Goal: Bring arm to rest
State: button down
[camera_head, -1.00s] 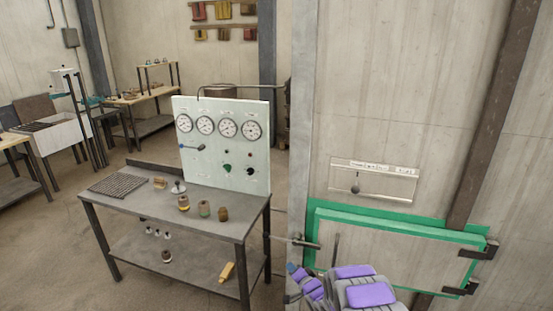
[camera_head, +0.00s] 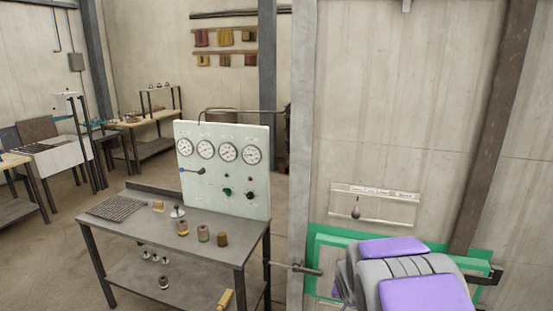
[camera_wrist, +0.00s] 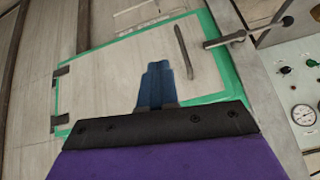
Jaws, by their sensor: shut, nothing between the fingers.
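My gripper (camera_wrist: 157,82) shows in the wrist view as blue fingers closed together, with nothing between them. It is in front of the green-framed panel on the wall (camera_wrist: 130,62) and appears apart from it. In the head view my grey and purple arm (camera_head: 405,275) covers much of the green frame (camera_head: 335,240). The gripper's fingers are hidden in that view.
A grey workbench (camera_head: 140,222) with several small jars and a gauge board (camera_head: 228,185) stands to the left. A metal handle (camera_head: 305,269) sticks out by the wall post (camera_head: 300,150). Floor is clear between this bench and the back tables (camera_head: 150,117).

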jog(key=s+a+r+n+g, duration=0.1)
jog(key=s+a+r+g, duration=0.1)
jog(key=s, duration=1.2)
jog(key=s+a+r+n+g+y, duration=0.1)
jog(key=s+a+r+n+g, duration=0.1)
jog(key=s, duration=1.2)
jog(key=s+a+r+n+g+y, duration=0.1)
jog(key=s+r+g, duration=0.3)
jog(key=s, duration=1)
jog(key=shift+s+a+r+n+g, duration=0.3)
jog(key=shift+a+r+n, duration=0.3)
jog(key=shift+a, duration=0.2)
jog(key=shift+w, duration=0.1)
